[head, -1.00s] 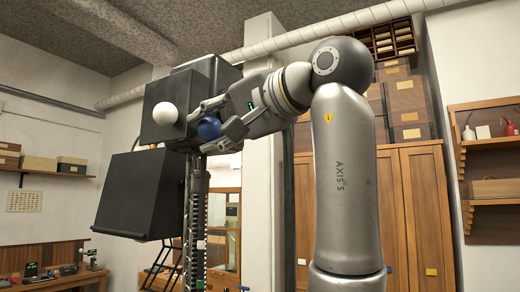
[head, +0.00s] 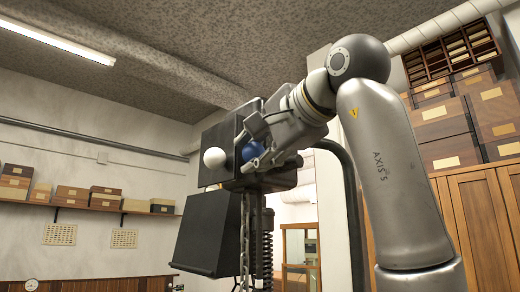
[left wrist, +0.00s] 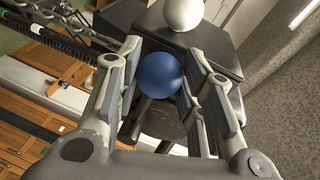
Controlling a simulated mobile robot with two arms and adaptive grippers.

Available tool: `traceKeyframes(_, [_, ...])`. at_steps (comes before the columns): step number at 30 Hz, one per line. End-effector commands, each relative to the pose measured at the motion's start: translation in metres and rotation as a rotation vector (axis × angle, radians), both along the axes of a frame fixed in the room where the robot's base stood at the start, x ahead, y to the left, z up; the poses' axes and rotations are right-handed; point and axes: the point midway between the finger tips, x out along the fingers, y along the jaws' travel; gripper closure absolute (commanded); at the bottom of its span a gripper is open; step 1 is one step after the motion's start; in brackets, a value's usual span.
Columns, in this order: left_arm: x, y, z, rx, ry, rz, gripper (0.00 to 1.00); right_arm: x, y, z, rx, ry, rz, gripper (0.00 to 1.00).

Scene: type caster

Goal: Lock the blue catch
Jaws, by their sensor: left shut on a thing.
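The blue catch shows as a blue ball knob (head: 252,152) on the black machine (head: 208,233), with a white ball knob (head: 215,158) beside it on the left. My left gripper (head: 247,155) reaches in from the right and is shut on the blue knob, with a finger on either side. In the left wrist view the blue knob (left wrist: 160,74) sits between the two finger pads, and the white knob (left wrist: 183,13) is beyond it on the black housing. The catch's mechanism behind the blue knob is mostly hidden. My right gripper is not in view.
A chain (head: 244,245) and a spring column (head: 267,245) hang below the knobs. Shelves with boxes (head: 103,195) line the far left wall. Wooden cabinets (head: 490,225) stand at the right. Open air lies left of the machine.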

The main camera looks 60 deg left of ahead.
Motion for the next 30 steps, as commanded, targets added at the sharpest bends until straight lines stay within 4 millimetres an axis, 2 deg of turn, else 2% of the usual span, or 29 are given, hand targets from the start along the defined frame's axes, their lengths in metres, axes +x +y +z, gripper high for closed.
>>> traceKeyframes(2, [0.000,0.000,0.003,0.009,0.000,0.000,1.00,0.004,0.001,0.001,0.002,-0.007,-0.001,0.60])
traceKeyframes(3, [0.000,0.000,0.003,0.009,0.000,0.000,0.60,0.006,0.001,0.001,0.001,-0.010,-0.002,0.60])
traceKeyframes(7, [0.000,0.000,0.003,0.008,-0.001,0.000,0.44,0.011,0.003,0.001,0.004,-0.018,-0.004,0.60])
traceKeyframes(14, [0.000,0.000,0.002,0.006,-0.002,0.001,0.43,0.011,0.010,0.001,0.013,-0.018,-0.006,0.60])
traceKeyframes(20, [0.000,-0.009,0.003,0.006,-0.002,0.000,0.43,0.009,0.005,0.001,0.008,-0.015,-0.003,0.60])
traceKeyframes(23, [0.001,-0.024,0.006,0.008,-0.001,-0.002,0.43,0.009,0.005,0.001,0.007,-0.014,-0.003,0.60])
traceKeyframes(30, [0.003,-0.075,0.014,0.008,-0.001,-0.001,0.43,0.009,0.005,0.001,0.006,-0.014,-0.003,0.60])
